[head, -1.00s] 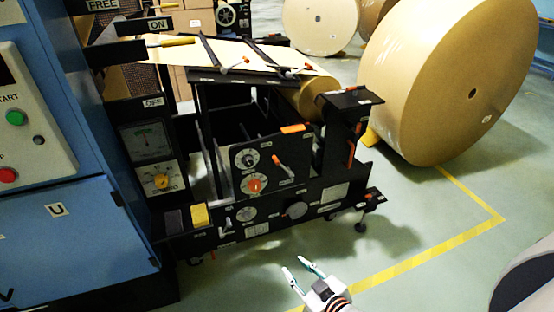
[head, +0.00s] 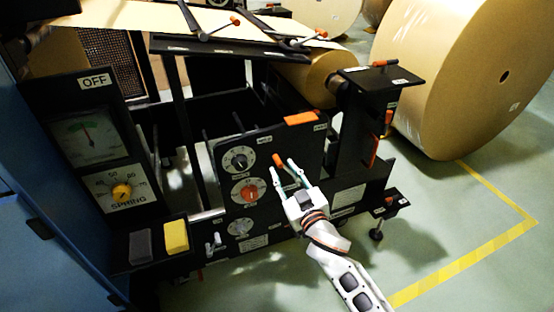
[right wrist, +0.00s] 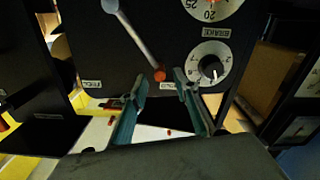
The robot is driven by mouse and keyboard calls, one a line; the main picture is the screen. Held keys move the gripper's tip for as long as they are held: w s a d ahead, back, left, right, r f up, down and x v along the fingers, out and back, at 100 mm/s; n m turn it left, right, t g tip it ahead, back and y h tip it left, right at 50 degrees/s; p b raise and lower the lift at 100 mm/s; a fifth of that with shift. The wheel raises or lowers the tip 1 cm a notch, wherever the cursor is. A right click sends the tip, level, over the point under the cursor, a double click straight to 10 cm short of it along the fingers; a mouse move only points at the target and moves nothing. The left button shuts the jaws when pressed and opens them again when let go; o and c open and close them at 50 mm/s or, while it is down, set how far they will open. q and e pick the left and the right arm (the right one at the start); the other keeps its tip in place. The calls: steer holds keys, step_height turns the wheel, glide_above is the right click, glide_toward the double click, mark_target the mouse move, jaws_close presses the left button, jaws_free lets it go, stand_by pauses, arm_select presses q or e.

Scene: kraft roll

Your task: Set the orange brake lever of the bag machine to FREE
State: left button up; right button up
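The brake lever has a grey shaft and an orange tip (head: 278,159) and stands on the black panel (head: 262,150) of the bag machine. It also shows in the right wrist view (right wrist: 128,40), slanting to its orange end. My right gripper (head: 281,166) is open, with one finger on each side of the orange tip; the right wrist view shows the tip between the fingertips (right wrist: 160,80). I cannot tell whether they touch it. A label (right wrist: 178,85) near the tip is partly covered by a finger; another label (right wrist: 91,84) lies to the left. My left gripper is not in view.
An orange block (head: 301,118) tops the panel's edge. A black post (head: 349,130) rises to the right. A big kraft roll (head: 465,80) stands behind; the floor at right front is free.

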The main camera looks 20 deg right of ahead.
mark_target(279, 162)
steer(key=w, duration=0.4)
steer(key=shift+f+b, duration=0.25)
steer(key=shift+b, duration=0.05)
steer(key=shift+w+r, duration=0.15)
steer(key=shift+w, duration=0.75)
jaws_close()
